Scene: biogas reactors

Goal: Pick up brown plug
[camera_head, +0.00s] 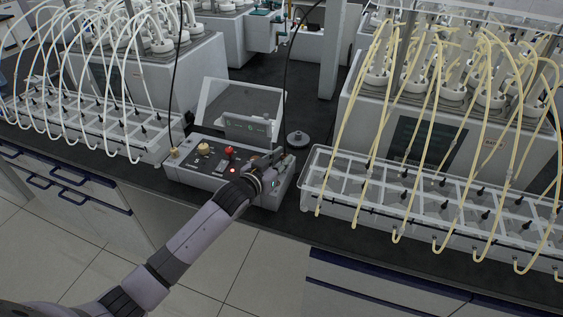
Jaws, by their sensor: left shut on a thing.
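My left gripper (275,158) is over the right end of the grey control box (205,175). It is shut on the brown plug (281,151), which is small and mostly hidden by the fingers. A black cable (287,85) hangs from above and ends at the gripper. I cannot tell whether the plug is still seated in the box. My right gripper is not in view.
The box carries a red knob (229,152), a beige plug (175,152) and a raised clear lid (238,103). A round dark-grey disc (297,139) lies behind the gripper. White racks with tubes stand left (100,128) and right (400,205).

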